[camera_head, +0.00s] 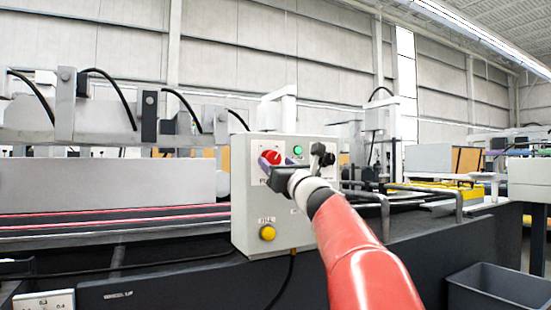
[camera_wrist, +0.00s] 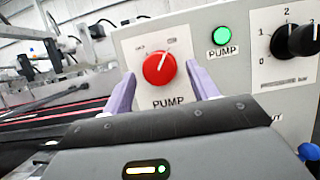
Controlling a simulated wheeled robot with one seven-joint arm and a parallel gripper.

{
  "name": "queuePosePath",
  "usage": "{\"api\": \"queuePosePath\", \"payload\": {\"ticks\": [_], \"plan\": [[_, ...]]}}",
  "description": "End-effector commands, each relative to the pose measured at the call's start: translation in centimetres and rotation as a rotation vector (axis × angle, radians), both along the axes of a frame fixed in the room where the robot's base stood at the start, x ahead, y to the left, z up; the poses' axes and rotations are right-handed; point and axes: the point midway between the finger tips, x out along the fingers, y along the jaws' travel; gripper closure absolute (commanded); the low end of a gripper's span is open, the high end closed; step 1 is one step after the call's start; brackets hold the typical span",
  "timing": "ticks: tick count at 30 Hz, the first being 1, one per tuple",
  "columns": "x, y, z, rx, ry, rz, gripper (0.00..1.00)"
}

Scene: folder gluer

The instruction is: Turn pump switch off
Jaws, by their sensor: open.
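The pump switch (camera_wrist: 159,68) is a round red knob on a light grey control box (camera_head: 240,215), above a label reading PUMP. Its white pointer mark tilts up and slightly right. In the head view the red knob (camera_head: 271,157) shows just beyond my gripper. My gripper (camera_wrist: 163,88) is open, with its two purple fingers to the left and right of the knob in the wrist view. Whether the fingers touch the knob cannot be told. A green pump lamp (camera_wrist: 222,35) appears lit to the right of the knob; it also shows in the head view (camera_head: 297,150).
A black dial (camera_wrist: 296,42) with a numbered scale is at the right of the panel. A blue button (camera_wrist: 309,151) is lower right. A yellow button (camera_head: 267,233) is low on the box. Machine belts (camera_head: 120,218) run left; a grey bin (camera_head: 497,290) stands lower right.

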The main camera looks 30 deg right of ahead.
Motion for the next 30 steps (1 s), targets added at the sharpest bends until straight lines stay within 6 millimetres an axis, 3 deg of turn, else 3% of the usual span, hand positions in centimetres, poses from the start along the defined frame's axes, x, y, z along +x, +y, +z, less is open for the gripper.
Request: {"api": "queuePosePath", "payload": {"ticks": [4, 12, 22, 30], "plan": [[1.02, 0.08, 0.5, -0.002, 0.0, 0.001, 0.41], [1.16, 0.11, 0.48, -0.002, -0.001, 0.0, 0.41], [1.15, 0.11, 0.47, -0.001, 0.0, 0.001, 0.83], [1.16, 0.07, 0.43, -0.025, -0.001, 0.0, 0.85]]}}
